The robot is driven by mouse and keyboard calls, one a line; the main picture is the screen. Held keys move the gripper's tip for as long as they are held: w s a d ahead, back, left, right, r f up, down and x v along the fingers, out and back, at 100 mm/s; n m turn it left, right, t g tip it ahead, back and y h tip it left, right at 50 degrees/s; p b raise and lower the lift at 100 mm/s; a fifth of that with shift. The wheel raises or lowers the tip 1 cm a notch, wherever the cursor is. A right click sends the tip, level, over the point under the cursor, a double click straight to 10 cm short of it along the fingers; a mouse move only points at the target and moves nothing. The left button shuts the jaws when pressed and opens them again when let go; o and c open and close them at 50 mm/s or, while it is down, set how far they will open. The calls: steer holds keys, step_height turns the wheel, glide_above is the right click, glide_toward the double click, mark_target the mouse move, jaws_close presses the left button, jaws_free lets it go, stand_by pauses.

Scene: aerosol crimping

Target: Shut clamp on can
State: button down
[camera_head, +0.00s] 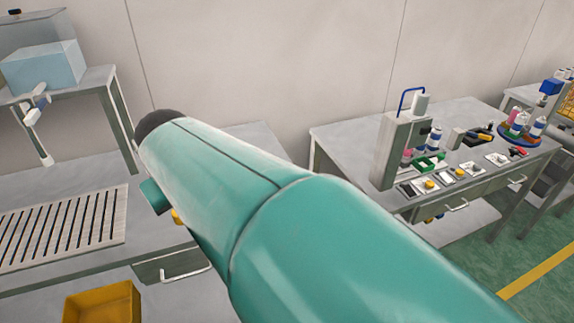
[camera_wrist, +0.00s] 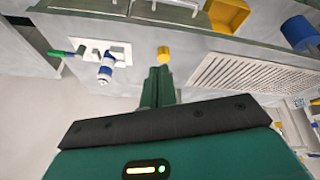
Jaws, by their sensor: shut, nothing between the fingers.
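In the wrist view my gripper (camera_wrist: 158,69) is shut and empty, its two dark green fingers side by side. The fingertips point at a round yellow knob (camera_wrist: 163,53) on the grey bench and look close to it; I cannot tell whether they touch. To the left a blue-and-white can (camera_wrist: 106,70) is at a white plate (camera_wrist: 92,47). A green-tipped rod (camera_wrist: 60,53) sticks out beside the plate; I cannot tell whether it belongs to the clamp. In the head view my arm hides the can and most of the knob.
The slotted grey plate (camera_head: 62,228) lies on the bench at the left. A yellow bin (camera_head: 102,303) is below its front edge. A second bench (camera_head: 345,135) at the right holds a press (camera_head: 392,150), several cans and small parts. Green floor (camera_head: 490,262) is open at lower right.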

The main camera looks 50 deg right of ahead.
steer(key=w+d+f+m+g, duration=0.1)
steer(key=w+d, duration=0.3)
steer(key=d, duration=0.5)
steer(key=w+d+f+m, duration=0.1)
steer(key=w+d, duration=0.3)
steer(key=d, duration=0.4)
steer(key=s+d+f+m, duration=0.1)
steer(key=d+f, duration=0.2)
steer(key=d, duration=0.8)
steer(key=s+d+f+m, duration=0.1)
steer(key=d+f, duration=0.3)
steer(key=d, duration=0.7)
steer(key=shift+s+d+m, duration=0.3)
steer(key=shift+s+d, duration=0.05)
steer(key=shift+s, duration=0.3)
steer(key=shift+f, duration=0.1)
steer(key=x, duration=1)
steer(key=shift+s, duration=0.15)
steer(key=shift+s+a, duration=0.35)
steer(key=shift+s, duration=0.2)
steer(key=shift+s+a, duration=0.3)
steer(key=shift+s, duration=0.3)
steer(key=shift+s+a, duration=0.4)
steer(key=shift+s, duration=0.15)
steer(key=shift+w, duration=0.1)
